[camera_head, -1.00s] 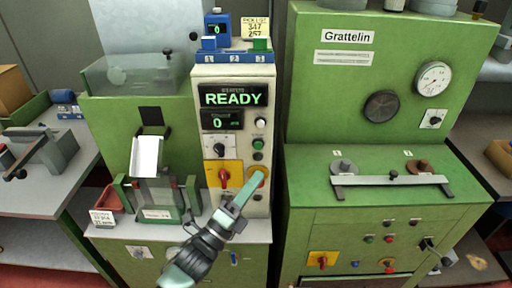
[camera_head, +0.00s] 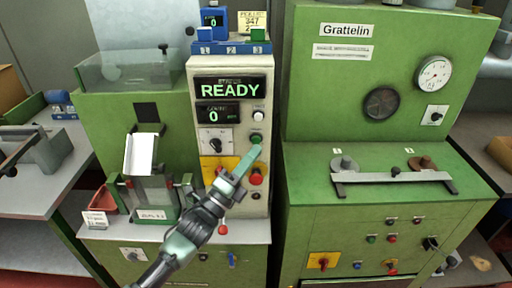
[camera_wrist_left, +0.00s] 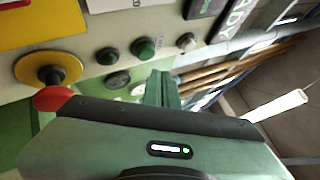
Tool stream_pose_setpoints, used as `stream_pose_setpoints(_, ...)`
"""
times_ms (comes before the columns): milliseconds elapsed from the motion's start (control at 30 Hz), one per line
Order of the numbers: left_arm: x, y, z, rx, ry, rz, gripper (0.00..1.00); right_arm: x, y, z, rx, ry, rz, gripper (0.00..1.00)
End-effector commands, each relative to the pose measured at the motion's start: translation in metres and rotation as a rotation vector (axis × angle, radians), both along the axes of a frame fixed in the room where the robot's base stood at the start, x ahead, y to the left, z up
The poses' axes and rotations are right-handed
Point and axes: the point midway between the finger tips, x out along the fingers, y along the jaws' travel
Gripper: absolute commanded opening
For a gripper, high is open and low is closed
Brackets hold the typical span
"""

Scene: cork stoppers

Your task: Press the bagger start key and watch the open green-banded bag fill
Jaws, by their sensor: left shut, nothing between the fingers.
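The bagger's cream control panel (camera_head: 232,148) shows READY on its upper display and 0 on the lower one. A green key (camera_head: 256,138) sits below a white one (camera_head: 259,115); the green key also shows in the left wrist view (camera_wrist_left: 143,48). My left gripper (camera_head: 251,153) is shut and empty, its tips just below the green key. In the left wrist view the fingertips (camera_wrist_left: 161,80) appear just short of that key; contact cannot be told. A white chute-like piece (camera_head: 140,153) stands above a clear, labelled holder (camera_head: 155,196) with green sides; a green-banded bag is not clearly distinguishable.
The green Grattelin machine (camera_head: 388,240) stands close on the right. A red tray (camera_head: 103,198) lies left of the holder.

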Motion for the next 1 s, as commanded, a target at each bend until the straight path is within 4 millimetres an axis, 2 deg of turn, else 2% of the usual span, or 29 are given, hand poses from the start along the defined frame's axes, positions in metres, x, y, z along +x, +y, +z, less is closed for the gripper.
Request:
stream_pose_setpoints(200, 0.0092, -0.0003, -0.0002, 0.001, 0.001, 0.0, 0.0, 0.0, 0.0, -0.0068, 0.0, 0.0, 0.0, 0.0)
stream_pose_setpoints(1000, 0.0094, -0.0001, 0.0003, 0.001, 0.001, 0.0, 0.0, 0.0001, 0.0, -0.0063, 0.0, 0.0, 0.0, 0.0)
